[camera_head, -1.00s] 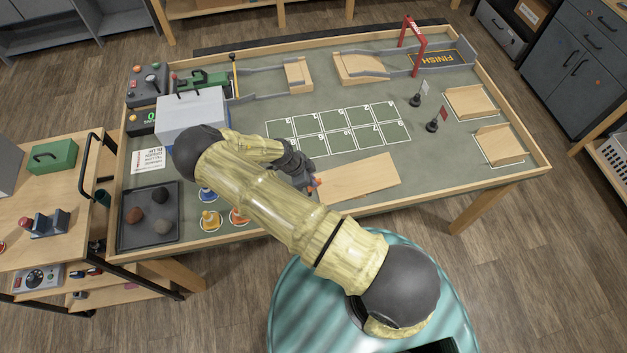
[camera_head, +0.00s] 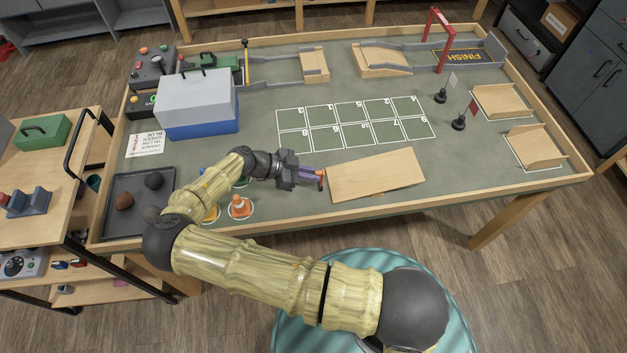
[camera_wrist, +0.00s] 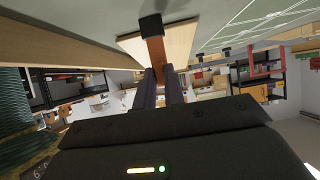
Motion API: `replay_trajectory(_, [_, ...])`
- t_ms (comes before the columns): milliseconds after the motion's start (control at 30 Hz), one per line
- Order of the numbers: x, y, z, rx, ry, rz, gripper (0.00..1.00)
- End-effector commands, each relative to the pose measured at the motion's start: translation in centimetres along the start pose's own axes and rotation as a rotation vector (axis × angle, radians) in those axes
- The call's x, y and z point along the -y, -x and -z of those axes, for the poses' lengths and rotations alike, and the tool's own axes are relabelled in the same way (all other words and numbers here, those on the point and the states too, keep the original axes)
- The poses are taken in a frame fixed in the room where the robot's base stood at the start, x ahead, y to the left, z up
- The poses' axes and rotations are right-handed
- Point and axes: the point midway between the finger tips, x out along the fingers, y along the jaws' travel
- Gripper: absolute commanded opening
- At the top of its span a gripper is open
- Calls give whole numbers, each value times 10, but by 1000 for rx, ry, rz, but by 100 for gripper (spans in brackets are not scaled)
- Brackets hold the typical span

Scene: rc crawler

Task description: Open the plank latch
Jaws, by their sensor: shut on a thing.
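A flat wooden plank (camera_head: 376,176) lies at the front middle of the green-topped table. My gripper (camera_head: 315,175) is low at the plank's left end. A small orange-red piece (camera_head: 321,180) shows at the fingertips. In the wrist view, my gripper (camera_wrist: 164,80) is shut on an orange-brown strip (camera_wrist: 156,50), which I take to be the latch. A black block (camera_wrist: 151,27) sits at the strip's far end, over the pale plank (camera_wrist: 180,42). Whether the strip is joined to the plank cannot be told.
The table's wooden rim (camera_head: 420,200) runs close in front of the plank. A grey-and-blue toolbox (camera_head: 197,105) stands at the left. An orange cone (camera_head: 240,206) stands left of my gripper. The numbered grid (camera_head: 352,125) behind the plank is clear.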

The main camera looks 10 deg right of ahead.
Motion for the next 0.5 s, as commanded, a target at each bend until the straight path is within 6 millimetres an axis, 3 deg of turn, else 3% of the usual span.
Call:
replay_trajectory(33, [1,-2,-8,-19,1,6,0])
replay_trajectory(500, [0,3,-8,-110,1,2,0])
